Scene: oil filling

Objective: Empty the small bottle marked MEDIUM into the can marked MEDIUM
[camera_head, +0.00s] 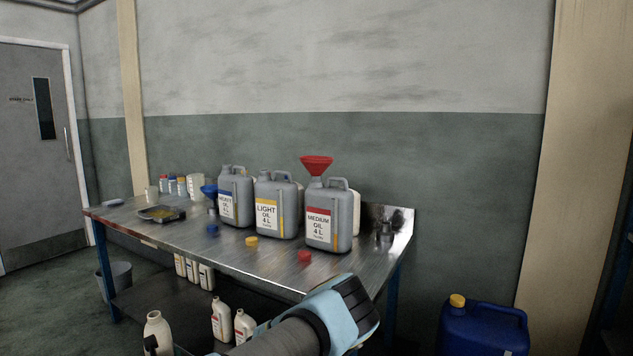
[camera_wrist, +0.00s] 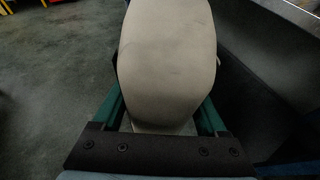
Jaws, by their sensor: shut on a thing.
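My gripper (camera_wrist: 165,105) is shut on a cream-white bottle (camera_wrist: 167,55), whose body fills the space between the green fingers in the wrist view. In the head view this bottle (camera_head: 158,332) is upright at the lower left, in front of the bench. No marking shows on its visible side. The can marked MEDIUM (camera_head: 343,208) stands on the bench at the right, grey with a red-banded label. A red funnel (camera_head: 317,163) sits on its mouth. The held bottle is well left of and below this can.
The LIGHT can (camera_head: 290,195) and another can (camera_head: 243,200) stand left of it on the bench (camera_head: 275,268). Red (camera_head: 305,256) and yellow caps (camera_head: 252,242) lie in front. White bottles (camera_head: 221,322) stand low under the bench. A blue jerrycan (camera_head: 485,328) stands right.

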